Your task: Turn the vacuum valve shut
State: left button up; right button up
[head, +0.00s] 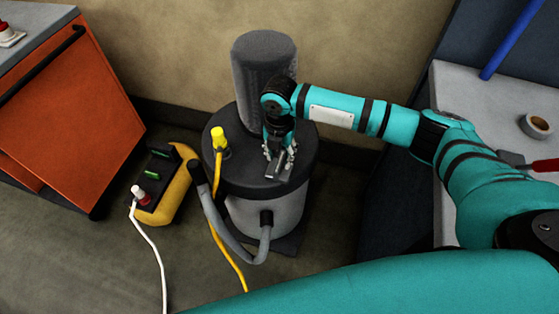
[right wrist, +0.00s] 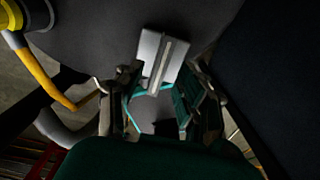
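The vacuum unit is a grey drum (head: 238,215) with a dark round lid (head: 223,176) and a dark upright cylinder (head: 262,62) on top. A small light-metal piece with a raised bar, which looks like the valve handle (head: 279,170), sits at the lid's front right. It also shows in the right wrist view (right wrist: 163,60), between and ahead of the fingers. My right gripper (head: 280,153) points down over this piece, its fingers apart on either side (right wrist: 163,92). I cannot tell whether they touch it. My left gripper is not in view.
A yellow connector (head: 219,138) with a yellow cable stands on the lid's left. A grey hose (head: 225,232) loops at the drum's front. A yellow-black power box (head: 167,186) lies left on the floor. An orange cabinet (head: 70,125) and grey bench (head: 470,95) flank the unit.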

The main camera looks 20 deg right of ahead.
aim_at(280, 162)
jog(key=shift+f, duration=1.7)
grip_shut()
